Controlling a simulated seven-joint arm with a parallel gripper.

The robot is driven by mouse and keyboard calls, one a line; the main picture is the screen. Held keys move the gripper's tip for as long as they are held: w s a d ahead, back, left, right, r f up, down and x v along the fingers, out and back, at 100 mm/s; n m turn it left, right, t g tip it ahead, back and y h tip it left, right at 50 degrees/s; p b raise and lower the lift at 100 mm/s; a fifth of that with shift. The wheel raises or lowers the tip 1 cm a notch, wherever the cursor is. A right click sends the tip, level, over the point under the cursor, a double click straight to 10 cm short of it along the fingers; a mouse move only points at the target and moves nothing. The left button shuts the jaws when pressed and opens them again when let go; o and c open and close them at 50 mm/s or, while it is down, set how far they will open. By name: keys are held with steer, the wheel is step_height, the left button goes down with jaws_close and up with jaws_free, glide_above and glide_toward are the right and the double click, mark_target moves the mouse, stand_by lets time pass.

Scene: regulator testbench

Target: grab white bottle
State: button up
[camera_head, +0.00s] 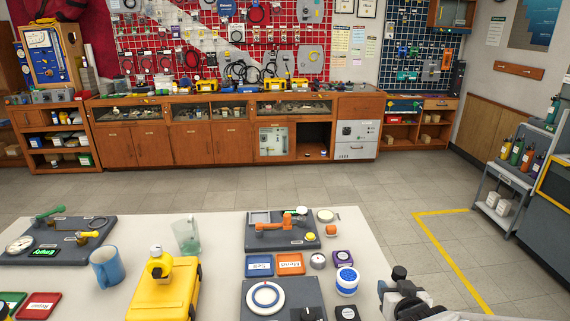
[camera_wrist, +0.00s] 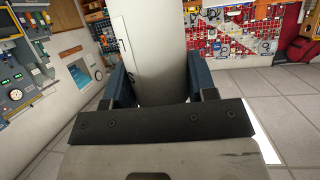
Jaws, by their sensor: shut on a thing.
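My gripper (camera_head: 392,280) is at the lower right of the head view, by the right edge of the pale table (camera_head: 215,285). In the wrist view its two dark blue fingers (camera_wrist: 158,82) stand apart, with a pale surface between them. A small whitish piece shows at the fingertips in the head view. I cannot make out the held thing's full shape or whether it is a bottle. A white round container (camera_head: 347,281) with a blue band stands upright on the table, left of my gripper and apart from it.
A yellow case (camera_head: 165,292), a blue mug (camera_head: 107,267) and a clear beaker (camera_head: 187,236) stand on the left half. Floor right of the table is open.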

mark_target(400, 269)
steer(key=shift+r, duration=3.15)
steer(key=shift+w, duration=0.1)
